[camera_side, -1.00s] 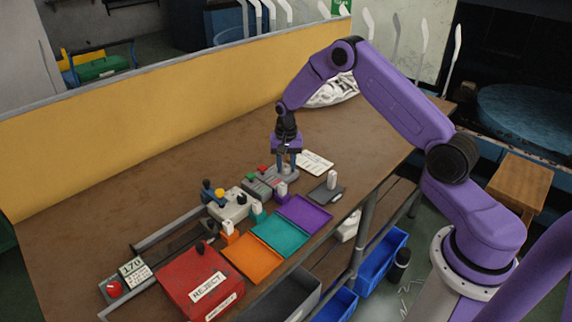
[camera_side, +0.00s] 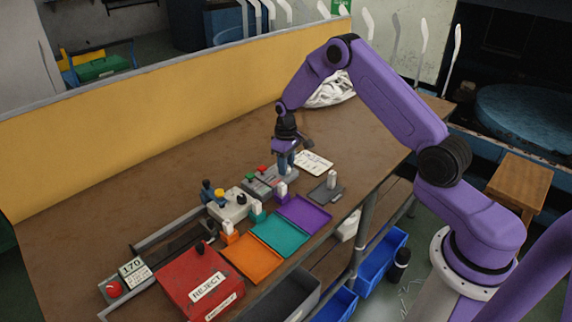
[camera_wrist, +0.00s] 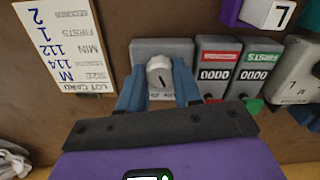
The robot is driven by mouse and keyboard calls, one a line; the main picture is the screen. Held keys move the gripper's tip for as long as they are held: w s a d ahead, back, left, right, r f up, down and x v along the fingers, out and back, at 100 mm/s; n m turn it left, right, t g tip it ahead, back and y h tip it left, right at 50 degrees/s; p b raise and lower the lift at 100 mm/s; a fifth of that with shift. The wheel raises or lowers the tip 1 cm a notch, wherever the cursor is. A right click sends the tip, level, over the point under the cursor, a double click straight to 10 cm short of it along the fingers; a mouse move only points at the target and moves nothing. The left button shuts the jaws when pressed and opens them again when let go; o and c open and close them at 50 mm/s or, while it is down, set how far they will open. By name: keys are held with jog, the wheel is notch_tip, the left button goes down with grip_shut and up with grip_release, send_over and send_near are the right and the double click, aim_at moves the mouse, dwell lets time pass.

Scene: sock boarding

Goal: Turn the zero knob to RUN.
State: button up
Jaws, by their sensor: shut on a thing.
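The zero knob (camera_wrist: 159,70) is a pale round knob with a dark pointer mark, on a grey plate (camera_wrist: 145,46) in the wrist view. My gripper (camera_wrist: 159,76) is shut on it, with one blue finger on each side. The pointer mark lies toward the gripper side of the knob. Small lettering on the plate below the knob is partly covered, and I cannot read it surely. In the side view my gripper (camera_side: 286,164) points down at the right end of the grey counter unit, and its fingers hide the knob.
Beside the knob are a red-labelled counter (camera_wrist: 216,62) and a green-labelled counter (camera_wrist: 258,65), both reading 0000. A lot card (camera_wrist: 62,45) lies close by. Purple (camera_side: 304,212), teal (camera_side: 280,236) and orange (camera_side: 252,258) trays and a red reject box (camera_side: 200,283) stand nearer the front.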

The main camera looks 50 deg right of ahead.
jog(key=shift+n, duration=2.2)
jog(key=o, duration=1)
jog(key=shift+o, duration=0.2)
notch_tip(320, 180, up, 18)
jog(key=shift+f, duration=0.25)
